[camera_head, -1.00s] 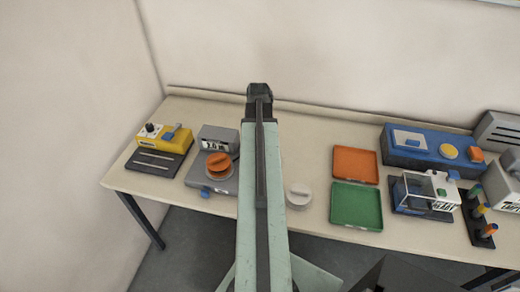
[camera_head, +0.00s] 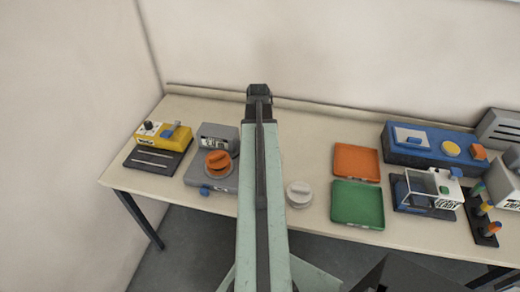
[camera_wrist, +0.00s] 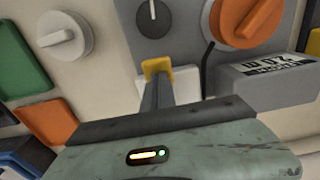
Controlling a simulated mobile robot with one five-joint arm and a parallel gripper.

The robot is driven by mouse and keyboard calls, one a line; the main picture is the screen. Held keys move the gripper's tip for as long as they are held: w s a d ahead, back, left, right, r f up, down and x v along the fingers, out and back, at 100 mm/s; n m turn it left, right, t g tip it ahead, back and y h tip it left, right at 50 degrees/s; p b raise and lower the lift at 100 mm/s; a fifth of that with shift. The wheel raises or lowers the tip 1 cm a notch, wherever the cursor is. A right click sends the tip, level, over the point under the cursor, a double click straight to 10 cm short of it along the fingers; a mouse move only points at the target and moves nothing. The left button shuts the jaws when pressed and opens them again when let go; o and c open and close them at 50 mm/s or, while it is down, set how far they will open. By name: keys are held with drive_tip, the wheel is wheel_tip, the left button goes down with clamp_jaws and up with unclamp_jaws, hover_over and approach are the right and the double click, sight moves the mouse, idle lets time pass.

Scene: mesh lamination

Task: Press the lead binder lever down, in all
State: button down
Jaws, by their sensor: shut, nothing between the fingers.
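In the wrist view, a grey panel with a black dial (camera_wrist: 152,14) carries a yellow piece (camera_wrist: 157,65) at its near edge, in front of a white block (camera_wrist: 183,84). The yellow piece may be the lever; I cannot tell for sure. My gripper (camera_wrist: 156,80) is shut and empty, its dark fingers ending at or just over the yellow piece. Whether they touch is unclear. In the head view my arm hides this device and the fingertips.
The grey machine with an orange knob (camera_head: 217,160) stands left of my arm. A white round knob (camera_head: 299,192), an orange tray (camera_head: 356,162) and a green tray (camera_head: 357,204) lie right of it. A blue station (camera_head: 430,160) stands farther right. A wall runs behind the table.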

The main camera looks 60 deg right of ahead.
drive_tip(key=shift+f+b, duration=1.95)
drive_tip(key=shift+b, duration=0.05)
wheel_tip(320, 180, up, 10)
drive_tip(key=p, duration=1)
drive_tip(key=shift+r, duration=0.1)
drive_tip(key=shift+w+a, duration=0.1)
drive_tip(key=shift+w, duration=0.05)
drive_tip(key=w+a+f+n+b, duration=0.2)
drive_tip(key=w+a+n, duration=0.4)
drive_tip(key=w+a, duration=1.5)
drive_tip(key=a+f+n+b, duration=0.1)
drive_tip(key=a+n, duration=0.7)
drive_tip(key=a, duration=2)
drive_tip(key=shift+w+a+f, duration=0.15)
drive_tip(key=shift+f, duration=0.1)
